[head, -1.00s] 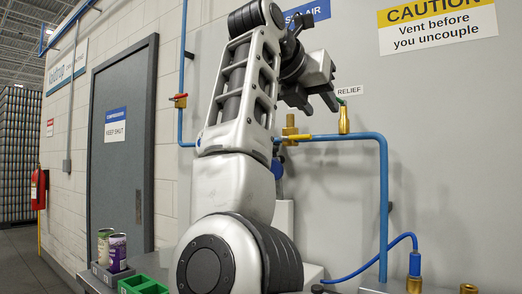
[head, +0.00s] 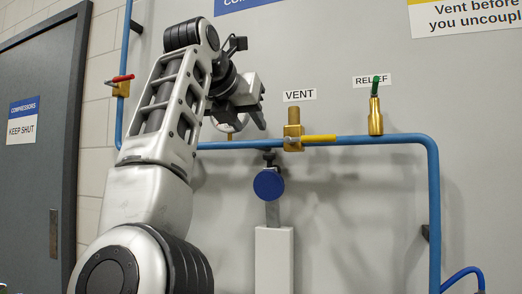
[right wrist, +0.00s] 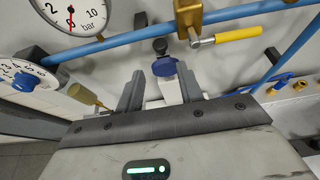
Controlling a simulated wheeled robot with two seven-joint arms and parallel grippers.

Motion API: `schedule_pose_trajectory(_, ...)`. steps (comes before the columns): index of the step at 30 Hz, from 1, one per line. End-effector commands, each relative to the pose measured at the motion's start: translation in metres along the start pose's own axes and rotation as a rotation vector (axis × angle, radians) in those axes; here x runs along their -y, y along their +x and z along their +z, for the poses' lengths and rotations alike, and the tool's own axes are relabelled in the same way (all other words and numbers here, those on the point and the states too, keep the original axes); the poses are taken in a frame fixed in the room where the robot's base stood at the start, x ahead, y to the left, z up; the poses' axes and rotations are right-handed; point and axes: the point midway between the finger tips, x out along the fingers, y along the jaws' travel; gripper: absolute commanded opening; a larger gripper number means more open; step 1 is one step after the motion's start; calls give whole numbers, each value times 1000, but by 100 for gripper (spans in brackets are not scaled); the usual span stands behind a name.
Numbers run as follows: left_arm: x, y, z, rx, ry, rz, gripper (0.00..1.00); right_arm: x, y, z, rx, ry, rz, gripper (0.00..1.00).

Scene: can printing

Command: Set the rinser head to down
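No label in view names the rinser head. A blue disc (head: 268,184) with a dark knob above it sits on a grey post over a white box (head: 274,258); I cannot tell for certain that this is the rinser head. My right gripper (head: 258,104) is raised before the wall, up and left of the disc in the head view, and hides part of a round gauge. In the right wrist view its two fingers (right wrist: 159,84) are apart and empty. The blue disc (right wrist: 165,66) shows beyond and between them. My left gripper is not in view.
A blue pipe (head: 370,139) crosses the wall behind my gripper. It bears a brass vent valve (head: 293,131) with a yellow handle and a green-handled relief valve (head: 375,115). The gauge (right wrist: 72,17) and a numbered blue knob (right wrist: 25,80) show in the right wrist view.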

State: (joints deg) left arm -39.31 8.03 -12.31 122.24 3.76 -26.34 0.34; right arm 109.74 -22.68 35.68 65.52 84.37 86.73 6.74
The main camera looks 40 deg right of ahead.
Motion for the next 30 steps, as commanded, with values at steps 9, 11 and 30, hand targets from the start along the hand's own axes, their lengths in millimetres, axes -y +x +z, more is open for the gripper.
schedule_pose_trajectory(9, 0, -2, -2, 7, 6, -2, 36, 1, 73, 0, -2, -1, -4, 37)
schedule_pose_trajectory(11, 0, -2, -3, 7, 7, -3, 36, 1, 84, 1, -2, -1, -5, 37)
schedule_pose_trajectory(30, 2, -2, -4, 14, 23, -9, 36, 0, 129, 0, 1, 0, -1, 37)
